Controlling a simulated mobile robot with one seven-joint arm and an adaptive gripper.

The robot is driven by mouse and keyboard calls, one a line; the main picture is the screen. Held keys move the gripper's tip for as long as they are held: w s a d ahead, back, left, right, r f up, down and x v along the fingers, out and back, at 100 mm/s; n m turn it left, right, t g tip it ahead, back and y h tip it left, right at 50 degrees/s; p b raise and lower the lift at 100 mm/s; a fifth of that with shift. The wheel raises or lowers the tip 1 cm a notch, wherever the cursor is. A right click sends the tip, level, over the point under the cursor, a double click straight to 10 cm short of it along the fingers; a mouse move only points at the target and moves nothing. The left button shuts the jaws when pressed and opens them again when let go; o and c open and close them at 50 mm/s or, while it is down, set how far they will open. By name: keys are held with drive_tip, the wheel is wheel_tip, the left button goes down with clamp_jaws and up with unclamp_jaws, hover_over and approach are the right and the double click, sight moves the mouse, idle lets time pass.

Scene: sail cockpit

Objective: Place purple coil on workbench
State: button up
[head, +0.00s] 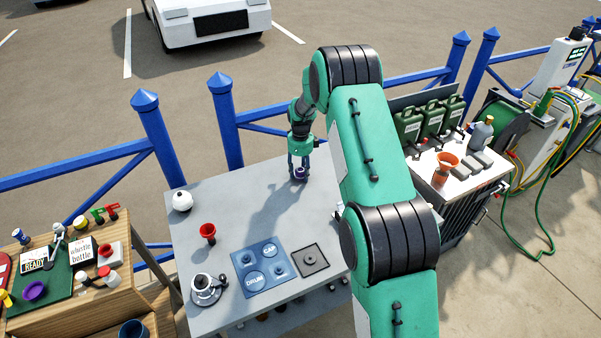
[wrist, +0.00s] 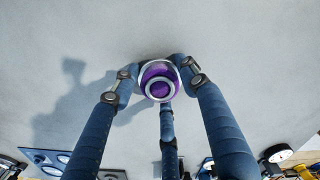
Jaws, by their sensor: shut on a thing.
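The purple coil (head: 299,173) is a small purple piece with a pale rim, at the back right of the grey workbench (head: 225,192). In the wrist view the coil (wrist: 159,81) shows as a purple disc with a pale ring on its face. My gripper (head: 300,165) points down over the bench and is shut on the coil. In the wrist view its blue fingers (wrist: 160,85) close around the coil from several sides. The coil is at or just above the bench top; I cannot tell whether it touches.
On the bench stand a white round object (head: 182,201), a red funnel-shaped piece (head: 208,232), a blue tray marked CAP and DRUM (head: 246,292), a dark square plate (head: 322,258) and a metal fixture (head: 206,291). A blue fence (head: 160,140) runs behind. The bench around the coil is clear.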

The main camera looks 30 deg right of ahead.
sight(300, 169)
drive_tip(key=shift+f, duration=0.15)
drive_tip(key=o, duration=1.2)
drive_tip(key=shift+o, duration=0.2)
drive_tip(key=shift+r, duration=0.2)
wheel_tip(300, 169, up, 12)
drive_tip(key=p, duration=0.2)
